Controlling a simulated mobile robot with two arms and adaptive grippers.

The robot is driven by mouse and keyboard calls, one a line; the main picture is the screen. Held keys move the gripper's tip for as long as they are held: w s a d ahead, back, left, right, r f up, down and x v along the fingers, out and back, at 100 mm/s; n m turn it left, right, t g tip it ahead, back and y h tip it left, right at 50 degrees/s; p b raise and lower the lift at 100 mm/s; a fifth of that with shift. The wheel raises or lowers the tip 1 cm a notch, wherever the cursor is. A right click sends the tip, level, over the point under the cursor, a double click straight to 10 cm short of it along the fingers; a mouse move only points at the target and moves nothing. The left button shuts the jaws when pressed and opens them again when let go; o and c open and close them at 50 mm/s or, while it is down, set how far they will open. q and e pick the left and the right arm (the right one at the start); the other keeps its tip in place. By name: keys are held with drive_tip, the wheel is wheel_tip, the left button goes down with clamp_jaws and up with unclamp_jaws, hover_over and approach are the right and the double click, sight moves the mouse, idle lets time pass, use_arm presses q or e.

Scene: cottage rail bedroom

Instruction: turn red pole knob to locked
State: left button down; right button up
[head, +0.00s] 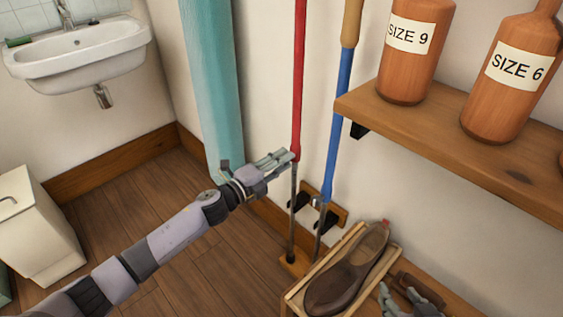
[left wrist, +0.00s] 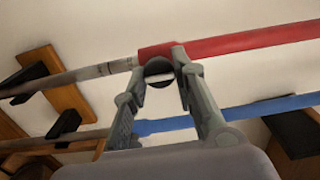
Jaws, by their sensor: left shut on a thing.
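The red pole (head: 299,70) stands upright by the wall. Its red sleeve ends above a grey metal lower tube (head: 293,205). In the left wrist view, a round dark knob (left wrist: 158,67) with a pale bar across its face sits at the end of the red sleeve (left wrist: 250,41). My left gripper (head: 285,157) reaches the pole at this joint and is shut on the knob, with one finger on each side of it. The fingertips also show in the left wrist view (left wrist: 160,72). My right gripper (head: 410,303) is partly in view at the bottom right; its jaw state is unclear.
A blue pole (head: 337,130) stands close on the right of the red one. Dark clips on a wooden wall rail (head: 338,214) are behind the lower tubes. A shoe (head: 345,275) lies in a wooden box below. A shelf (head: 450,150) with bottles juts out at right.

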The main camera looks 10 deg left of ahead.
idle(0.5)
use_arm(q)
drive_tip(key=c, duration=1.3)
unclamp_jaws()
drive_tip(key=v, duration=1.2)
drive_tip(key=shift+f, duration=0.1)
